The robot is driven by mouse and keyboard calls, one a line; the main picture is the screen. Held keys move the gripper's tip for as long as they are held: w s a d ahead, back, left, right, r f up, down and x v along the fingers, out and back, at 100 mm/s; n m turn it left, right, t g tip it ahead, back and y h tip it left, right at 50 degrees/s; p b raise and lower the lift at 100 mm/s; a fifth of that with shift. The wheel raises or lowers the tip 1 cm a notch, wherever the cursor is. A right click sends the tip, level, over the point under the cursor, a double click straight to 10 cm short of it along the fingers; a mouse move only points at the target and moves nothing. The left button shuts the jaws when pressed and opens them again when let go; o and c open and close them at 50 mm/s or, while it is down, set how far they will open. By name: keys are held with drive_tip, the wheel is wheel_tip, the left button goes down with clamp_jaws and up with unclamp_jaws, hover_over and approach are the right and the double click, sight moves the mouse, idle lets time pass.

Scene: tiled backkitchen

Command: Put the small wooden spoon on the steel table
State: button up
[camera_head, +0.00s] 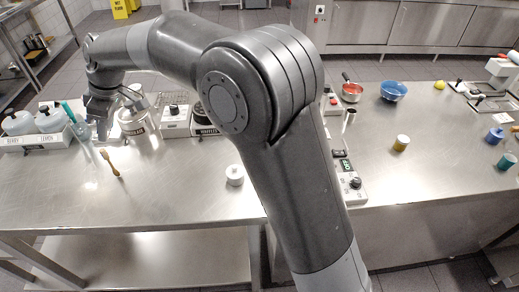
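A small brown wooden utensil, which looks like the wooden spoon (111,164), shows at the left, over the left steel table (185,205). It seems to lie on the tabletop, just below my gripper in the picture. My gripper (102,134) points down near the table's back left, beside the caddy of bottles. A small gap shows between the gripper and the spoon. The fingers are too small and overlapped to tell whether they are open or shut. A second steel table (440,190) stands at the right. My arm hides the middle of the scene.
A white caddy (35,137) with bottles, a teal-topped bottle (79,128), a glass jar (138,122) and a white device (175,120) stand near my gripper. A white pot (235,175) stands farther right. The left table's front is mostly clear.

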drive_tip(key=s+d+r+m+t+h, duration=0.15)
drive_tip(key=d+r+m, duration=0.25)
drive_tip(key=d, duration=1)
drive_tip(key=s+d+r+m+t, duration=0.2)
drive_tip(key=d+r+m, duration=0.15)
drive_tip(key=d, duration=0.95)
drive_tip(key=s+d+f+m+t+h, duration=0.1)
drive_tip(key=s+d+f+m, duration=0.1)
drive_tip(key=s+d+m, duration=0.3)
drive_tip(key=s+d+f+m+t+h, duration=0.1)
drive_tip(key=s+d+m, duration=0.4)
drive_tip(key=s+d, duration=0.7)
drive_tip(key=d+f+h, duration=0.1)
drive_tip(key=d+f, duration=0.1)
drive_tip(key=d, duration=0.2)
drive_tip(key=shift+s+d+f, duration=0.15)
drive_tip(key=shift+s+f, duration=0.1)
drive_tip(key=shift+f, duration=0.1)
